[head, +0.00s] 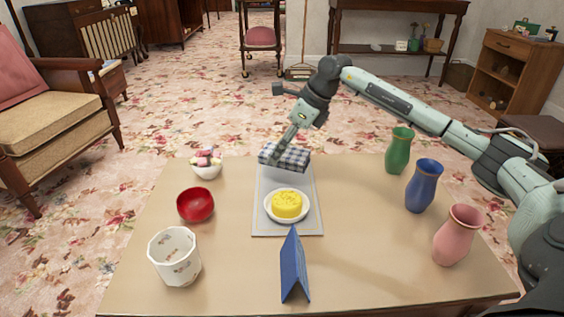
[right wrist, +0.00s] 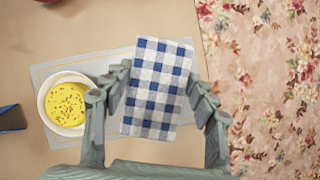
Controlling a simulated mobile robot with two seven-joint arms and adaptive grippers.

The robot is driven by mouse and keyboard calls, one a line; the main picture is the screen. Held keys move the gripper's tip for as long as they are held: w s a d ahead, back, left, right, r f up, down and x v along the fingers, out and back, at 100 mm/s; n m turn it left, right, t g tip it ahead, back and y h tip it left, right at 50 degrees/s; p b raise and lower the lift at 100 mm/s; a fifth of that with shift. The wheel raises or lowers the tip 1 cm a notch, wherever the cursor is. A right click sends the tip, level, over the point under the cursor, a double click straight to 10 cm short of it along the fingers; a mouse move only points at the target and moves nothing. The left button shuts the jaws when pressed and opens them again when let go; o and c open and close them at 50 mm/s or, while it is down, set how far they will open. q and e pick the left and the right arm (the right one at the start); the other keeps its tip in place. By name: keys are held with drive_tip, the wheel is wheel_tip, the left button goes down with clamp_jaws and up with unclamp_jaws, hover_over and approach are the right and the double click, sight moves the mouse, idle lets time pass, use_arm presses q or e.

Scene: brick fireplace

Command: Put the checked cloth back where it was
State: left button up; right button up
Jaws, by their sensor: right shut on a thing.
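The blue-and-white checked cloth (head: 294,159) is a folded rectangle at the far end of the grey placemat (head: 261,215). My right gripper (head: 275,152) reaches down on it from behind and is shut on it. In the right wrist view the cloth (right wrist: 158,85) lies between the two fingers, over the mat (right wrist: 100,67). I cannot tell whether the cloth touches the mat or is held just above it. My left gripper is not in view.
A blue folded card (head: 294,267) stands in front of the mat. A white pot (head: 175,256), a red bowl (head: 195,205) and a filled white bowl (head: 206,166) are left. Green (head: 398,151), blue (head: 423,186) and pink (head: 458,235) vases stand right. The tabletop between mat and vases is clear.

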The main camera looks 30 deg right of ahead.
sight(282, 160)
wheel_tip(282, 160, down, 4)
drive_tip(key=shift+b, duration=0.55)
drive_tip(key=o, duration=1.5)
drive_tip(key=shift+o, duration=0.2)
drive_tip(key=p+v, duration=0.2)
drive_tip(key=v, duration=1)
drive_tip(key=shift+r, duration=0.1)
